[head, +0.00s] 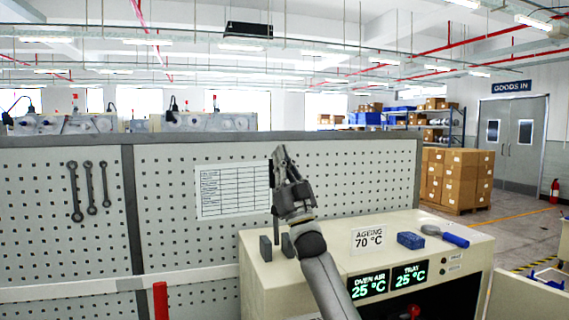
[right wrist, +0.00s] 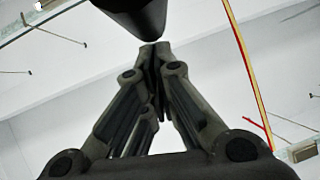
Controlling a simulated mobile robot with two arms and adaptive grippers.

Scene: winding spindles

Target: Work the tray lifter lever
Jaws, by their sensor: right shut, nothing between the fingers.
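My right gripper (head: 281,158) points up in front of the pegboard. Its fingers are shut and empty, and the closed tips also show in the right wrist view (right wrist: 155,50). A thin dark upright rod (head: 275,222), which looks like the tray lifter lever, rises between two grey blocks on the oven's top left. Its upper part is close beside the gripper's left side and partly merges with it. A dark rounded end (right wrist: 132,12) shows just beyond the fingertips in the right wrist view; I cannot tell whether they touch. My left gripper is out of view.
The cream ageing oven (head: 460,240) carries a blue block (head: 410,240), a blue-handled tool (head: 445,235) and an "AGEING 70 °C" sign (head: 368,240). Its displays read 25 °C. A pegboard (head: 345,180) stands behind. A red post (head: 160,300) is at lower left.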

